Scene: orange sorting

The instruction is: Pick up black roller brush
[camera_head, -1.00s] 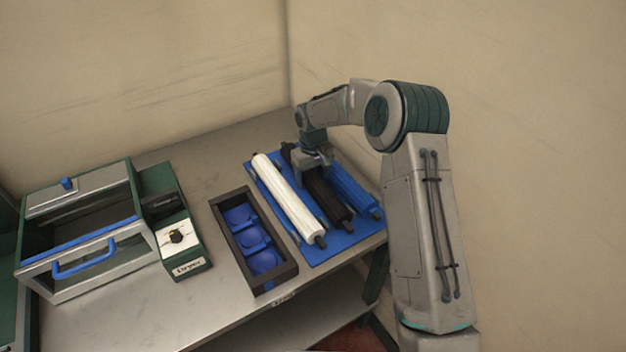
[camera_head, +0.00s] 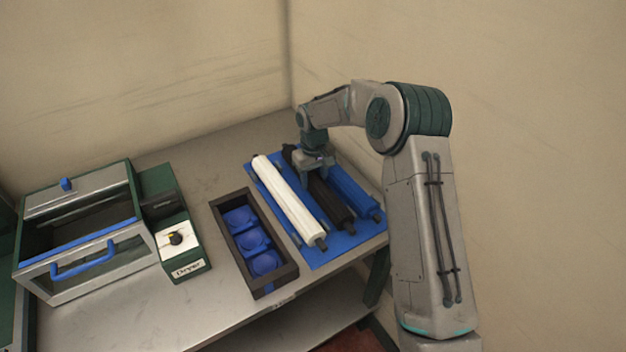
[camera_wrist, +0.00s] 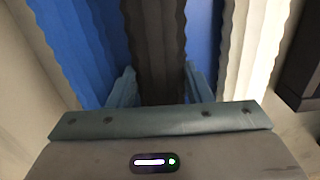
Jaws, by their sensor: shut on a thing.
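The black roller brush (camera_head: 330,201) lies on a blue mat (camera_head: 327,254) between a white roller (camera_head: 287,200) and a blue roller (camera_head: 353,191). My gripper (camera_head: 316,168) is over the black brush near its far end and hides part of it. In the wrist view the black brush (camera_wrist: 155,45) runs between the two fingers of my gripper (camera_wrist: 160,85), which is shut on it. The white roller (camera_wrist: 250,50) and the blue roller (camera_wrist: 82,45) stand close on either side. I cannot see any lift of the brush off the mat.
A dark tray (camera_head: 283,279) with blue round pieces stands left of the mat. A green and grey machine (camera_head: 85,235) with a blue handle and a dial box (camera_head: 184,252) are at the left of the table (camera_head: 225,315). Walls close in behind and at right.

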